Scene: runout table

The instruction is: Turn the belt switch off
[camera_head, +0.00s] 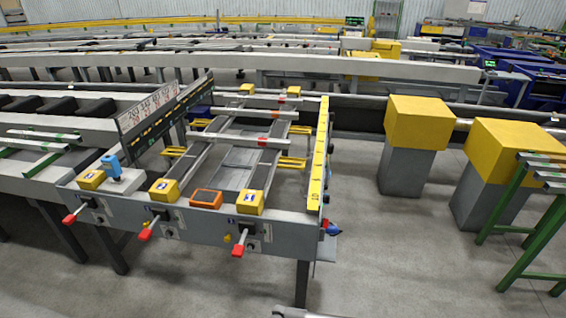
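The runout table (190,222) stands left of centre, its grey front panel facing me. Three red-handled levers stick out of the panel: a left lever (71,217), a middle lever (147,233) and a right lever (239,248). Yellow boxes with blue markings sit on the top edge, including one above the right lever (250,202). An orange-framed box (206,198) sits between two of them. A blue device (111,165) stands at the left corner. I cannot tell which of these is the belt switch, or its state.
Grey floor (380,270) is open in front and to the right. Two grey posts with yellow tops (419,123) (516,150) stand right of the table. A green-legged rack (520,215) is at the far right. Long conveyors (270,68) run across behind.

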